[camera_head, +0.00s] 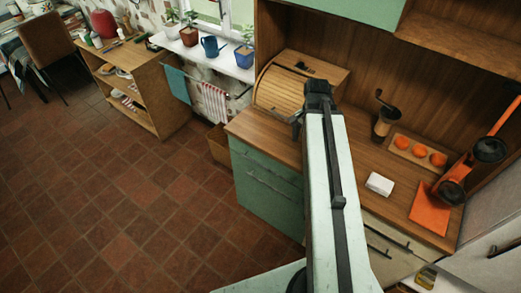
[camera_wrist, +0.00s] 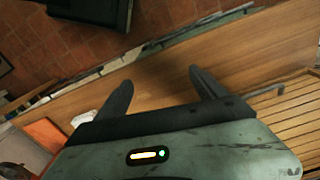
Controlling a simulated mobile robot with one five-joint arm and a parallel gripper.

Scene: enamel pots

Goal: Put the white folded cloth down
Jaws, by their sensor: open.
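The white folded cloth (camera_head: 379,184) lies flat on the wooden counter (camera_head: 352,160), to the right of my arm. In the wrist view a small white patch (camera_wrist: 82,118) shows beside the palm at the left; it is probably the same cloth, mostly hidden. My gripper (camera_wrist: 160,78) is open, with bare counter and its edge seen between and beyond the fingers. In the head view my gripper (camera_head: 318,90) is by the roll-top bread box, well apart from the cloth; its fingers cannot be made out there.
The bread box (camera_head: 285,88) stands at the counter's left end. Right of my arm are a coffee grinder (camera_head: 385,120), a board with orange fruits (camera_head: 417,152), an orange cloth (camera_head: 430,209) and an orange lamp-like object (camera_head: 470,170). Bare counter surrounds the white cloth.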

